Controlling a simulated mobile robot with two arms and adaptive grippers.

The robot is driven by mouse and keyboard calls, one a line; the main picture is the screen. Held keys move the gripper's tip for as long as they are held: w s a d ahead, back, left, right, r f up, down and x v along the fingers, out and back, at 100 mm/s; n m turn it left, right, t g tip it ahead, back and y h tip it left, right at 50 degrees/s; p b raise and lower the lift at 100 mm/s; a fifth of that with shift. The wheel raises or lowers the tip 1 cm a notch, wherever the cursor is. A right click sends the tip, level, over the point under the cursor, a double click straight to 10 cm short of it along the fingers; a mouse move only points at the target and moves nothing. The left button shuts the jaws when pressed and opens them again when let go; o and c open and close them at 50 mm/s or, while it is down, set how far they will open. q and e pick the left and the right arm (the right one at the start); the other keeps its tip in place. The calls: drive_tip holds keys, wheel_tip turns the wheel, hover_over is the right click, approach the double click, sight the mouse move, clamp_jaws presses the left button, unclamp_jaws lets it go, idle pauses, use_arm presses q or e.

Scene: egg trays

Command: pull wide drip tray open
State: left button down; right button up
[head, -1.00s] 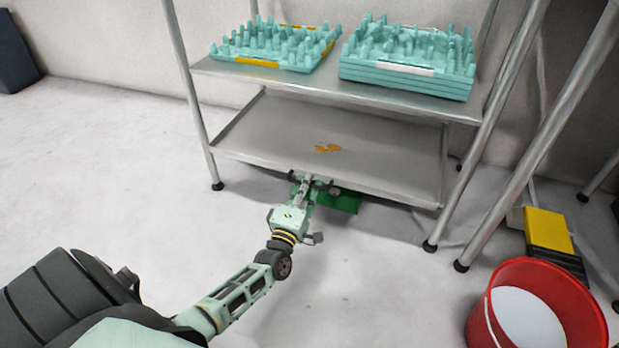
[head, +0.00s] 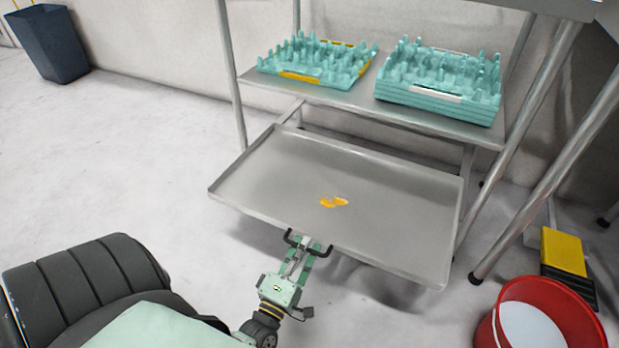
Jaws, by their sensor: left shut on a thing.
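The wide drip tray (head: 270,180) is a shallow grey metal pan with a small orange spill (head: 333,201) on its floor. It stands out from the lower part of the metal rack, its front edge well forward of the shelf above. A dark handle (head: 322,252) shows at its front edge. My left gripper (head: 306,246) is shut on the handle at the middle of that edge; its fingertips are partly hidden among the handle parts. My right gripper is not in view.
Turquoise egg trays (head: 318,62) sit on the upper shelf (head: 365,99), with a taller stack (head: 440,82) at the right. A red bucket (head: 580,310) stands at lower right near a yellow object (head: 563,250). A dark bin (head: 50,42) stands far left. Floor left of the rack is clear.

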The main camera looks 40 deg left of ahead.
use_arm(q)
drive_tip(key=shift+s+d, duration=0.1)
drive_tip(key=c, duration=1.8)
unclamp_jaws()
drive_tip(key=shift+c, duration=0.2)
